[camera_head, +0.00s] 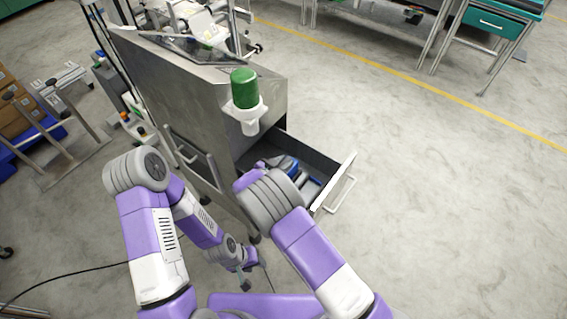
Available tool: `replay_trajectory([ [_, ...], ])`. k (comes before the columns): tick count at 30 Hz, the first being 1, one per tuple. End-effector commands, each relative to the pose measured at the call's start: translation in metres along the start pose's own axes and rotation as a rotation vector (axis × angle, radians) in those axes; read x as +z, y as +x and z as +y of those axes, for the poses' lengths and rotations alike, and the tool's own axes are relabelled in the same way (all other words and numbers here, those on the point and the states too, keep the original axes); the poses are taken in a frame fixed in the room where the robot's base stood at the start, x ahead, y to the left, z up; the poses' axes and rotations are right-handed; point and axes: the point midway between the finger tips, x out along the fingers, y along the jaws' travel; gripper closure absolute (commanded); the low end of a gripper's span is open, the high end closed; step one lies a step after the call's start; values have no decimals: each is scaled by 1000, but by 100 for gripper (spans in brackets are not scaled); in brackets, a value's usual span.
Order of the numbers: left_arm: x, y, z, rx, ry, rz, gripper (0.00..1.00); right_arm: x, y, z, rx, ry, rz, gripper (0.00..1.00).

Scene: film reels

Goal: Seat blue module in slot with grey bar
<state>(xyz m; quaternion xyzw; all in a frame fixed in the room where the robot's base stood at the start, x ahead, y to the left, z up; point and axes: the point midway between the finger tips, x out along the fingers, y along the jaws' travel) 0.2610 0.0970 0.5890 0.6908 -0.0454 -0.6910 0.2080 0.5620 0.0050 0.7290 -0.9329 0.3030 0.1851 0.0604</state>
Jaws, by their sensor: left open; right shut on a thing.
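An open metal drawer (335,178) sticks out of the grey cabinet. Inside it a dark blue piece (287,163) and blue-and-white pieces (313,184) show in part; I cannot tell which is the blue module. The slot and the grey bar cannot be made out. My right arm reaches over the drawer, and its wrist hides the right gripper and part of the drawer's inside. My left gripper (245,275) is open, low in front of the cabinet and apart from the drawer.
The steel cabinet (210,95) carries a green-topped white dispenser (244,90) above the drawer. The drawer's white handle (343,193) faces right. A trolley with boxes (12,110) stands at far left.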

Motion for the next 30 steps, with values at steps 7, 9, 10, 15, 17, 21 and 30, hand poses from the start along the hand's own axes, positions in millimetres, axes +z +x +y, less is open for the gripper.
replay_trajectory([
  [7, 0, 3, -1, 0, 0, 0, 57, 4, 2, 0, 0, 1, 2, 100],
  [9, 0, 4, -2, 0, 0, 0, 57, 5, 3, 0, 0, 1, 2, 100],
  [10, 0, 4, -2, 0, 0, 0, 57, 6, 3, 0, 0, 1, 2, 100],
  [15, 0, 6, -2, 0, 0, 0, 57, 9, 4, 0, 0, 1, 2, 100],
  [17, 0, 7, -3, 0, 0, 0, 57, 10, 5, 0, 0, 1, 2, 100],
  [21, 0, 7, -2, 0, 0, 0, 57, 10, 5, 0, 0, 1, 2, 62],
  [30, 0, 5, -2, 0, 0, 0, 57, 11, 2, 0, 0, -1, -1, 62],
])
